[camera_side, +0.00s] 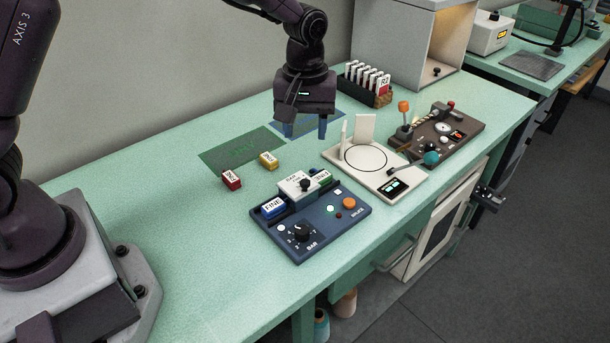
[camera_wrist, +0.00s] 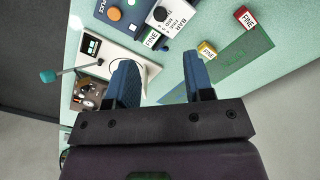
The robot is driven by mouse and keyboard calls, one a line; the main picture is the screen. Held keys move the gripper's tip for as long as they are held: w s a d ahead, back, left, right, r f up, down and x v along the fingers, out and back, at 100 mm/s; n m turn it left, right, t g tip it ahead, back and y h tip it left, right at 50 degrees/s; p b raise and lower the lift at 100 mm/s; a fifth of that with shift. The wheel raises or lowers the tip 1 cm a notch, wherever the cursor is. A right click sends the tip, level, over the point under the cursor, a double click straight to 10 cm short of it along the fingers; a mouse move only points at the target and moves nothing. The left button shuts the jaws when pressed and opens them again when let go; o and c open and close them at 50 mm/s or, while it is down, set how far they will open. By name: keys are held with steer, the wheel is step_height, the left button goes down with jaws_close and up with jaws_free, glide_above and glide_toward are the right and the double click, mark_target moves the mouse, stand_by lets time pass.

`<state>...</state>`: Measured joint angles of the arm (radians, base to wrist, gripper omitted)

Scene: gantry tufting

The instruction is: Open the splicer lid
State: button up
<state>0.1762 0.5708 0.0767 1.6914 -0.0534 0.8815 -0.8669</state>
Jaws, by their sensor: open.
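The splicer (camera_side: 335,222) is a blue box on the table with a black knob, an orange button and coloured labelled blocks. A white labelled piece (camera_side: 298,184) with a small dark knob lies flat across its back part; it looks like the lid, lowered.
A cream device (camera_side: 345,160) with an upright plate and teal-ball lever (camera_side: 431,158) stands right of the splicer. Beyond it are a brown gauge box (camera_side: 460,135) and a card rack (camera_side: 368,88). Red (camera_side: 231,180) and yellow (camera_side: 268,160) blocks lie by a green mat (camera_side: 240,148). The front left tabletop is clear.

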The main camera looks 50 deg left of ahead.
mark_target(305, 181)
step_height(305, 181, down, 12)
steer(key=shift+r, duration=0.1)
stand_by(0.4)
